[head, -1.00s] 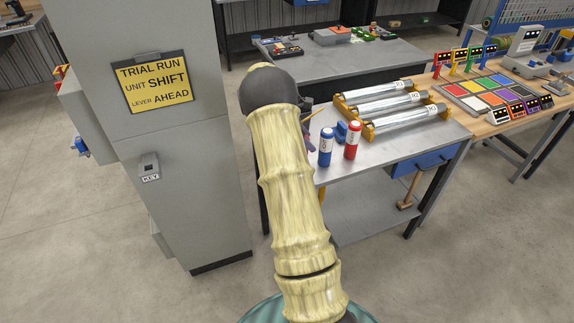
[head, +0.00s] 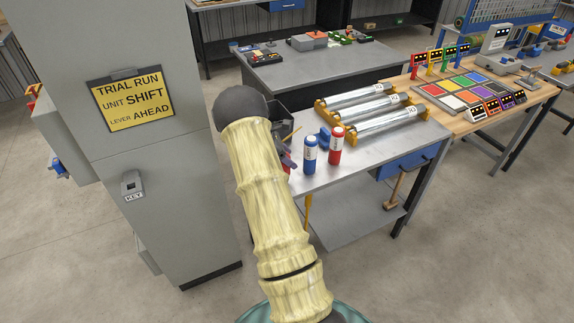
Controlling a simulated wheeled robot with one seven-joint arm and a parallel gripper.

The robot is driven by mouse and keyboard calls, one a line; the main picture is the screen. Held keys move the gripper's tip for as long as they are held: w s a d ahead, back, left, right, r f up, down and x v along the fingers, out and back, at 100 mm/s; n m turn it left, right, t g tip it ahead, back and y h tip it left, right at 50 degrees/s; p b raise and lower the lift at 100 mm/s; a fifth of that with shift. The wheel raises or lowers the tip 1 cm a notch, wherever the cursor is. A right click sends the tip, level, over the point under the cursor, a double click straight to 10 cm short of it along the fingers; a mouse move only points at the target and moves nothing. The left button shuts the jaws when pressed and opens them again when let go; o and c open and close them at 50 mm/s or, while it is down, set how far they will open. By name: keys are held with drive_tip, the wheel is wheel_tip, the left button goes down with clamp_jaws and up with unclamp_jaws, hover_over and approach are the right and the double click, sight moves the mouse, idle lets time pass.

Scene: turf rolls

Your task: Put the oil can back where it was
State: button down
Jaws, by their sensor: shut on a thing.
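My arm's pale ribbed links rise through the middle of the head view and hide most of what lies behind them. A small dark part of my gripper (head: 286,153) shows just right of the arm, at the left end of the metal bench (head: 345,165). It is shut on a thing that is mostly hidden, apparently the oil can. A thin yellow piece (head: 292,134) sticks up there; I cannot tell whether it is the can's spout. A blue bottle (head: 309,155) and a red bottle (head: 336,147) stand upright on the bench, right of the gripper.
A rack of metal rollers (head: 368,105) stands on the bench behind the bottles. A tall grey cabinet (head: 170,190) with a yellow sign (head: 134,104) stands close on the left. A wooden table (head: 510,105) with coloured tiles is at right. Floor at lower right is clear.

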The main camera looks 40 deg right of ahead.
drive_tip(key=shift+f, duration=0.1)
drive_tip(key=shift+f+p, duration=0.4)
drive_tip(key=shift+f, duration=1.55)
drive_tip(key=shift+c, duration=2)
unclamp_jaws()
drive_tip(key=shift+r, duration=0.1)
drive_tip(key=b+v, duration=0.2)
drive_tip(key=v, duration=1)
drive_tip(key=shift+b, duration=0.4)
